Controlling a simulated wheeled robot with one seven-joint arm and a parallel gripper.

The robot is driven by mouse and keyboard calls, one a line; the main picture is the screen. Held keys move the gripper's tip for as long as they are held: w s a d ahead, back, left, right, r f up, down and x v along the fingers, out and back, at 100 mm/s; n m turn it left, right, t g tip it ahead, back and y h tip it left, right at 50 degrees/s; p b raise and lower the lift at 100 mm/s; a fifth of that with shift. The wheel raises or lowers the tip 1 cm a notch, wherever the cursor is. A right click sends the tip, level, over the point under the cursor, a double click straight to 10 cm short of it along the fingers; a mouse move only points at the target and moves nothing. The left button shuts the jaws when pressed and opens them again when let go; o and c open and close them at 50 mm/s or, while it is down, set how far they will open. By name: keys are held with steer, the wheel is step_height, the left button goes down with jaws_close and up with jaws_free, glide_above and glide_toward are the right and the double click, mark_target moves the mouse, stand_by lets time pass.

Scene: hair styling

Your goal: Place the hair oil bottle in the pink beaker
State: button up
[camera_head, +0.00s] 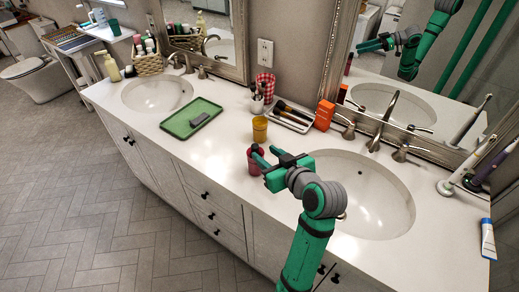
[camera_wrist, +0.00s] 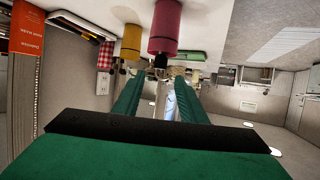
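The pink beaker (camera_head: 256,165) stands on the counter, left of the right-hand sink, partly covered by my gripper (camera_head: 268,152). In the wrist view, which looks upside down, the pink beaker (camera_wrist: 165,25) is just beyond the fingertips. A small dark and pale thing shows at the beaker's mouth there; I cannot tell whether it is the hair oil bottle. I cannot pick out that bottle for certain elsewhere.
A yellow cup (camera_head: 260,130) stands behind the beaker. An orange box (camera_head: 324,115) and a tray of brushes (camera_head: 292,117) are near the mirror. A green tray (camera_head: 192,118) holds a grey item. The right sink (camera_head: 375,200) is beside my arm. The counter's front edge is close.

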steer(key=shift+v, duration=1.8)
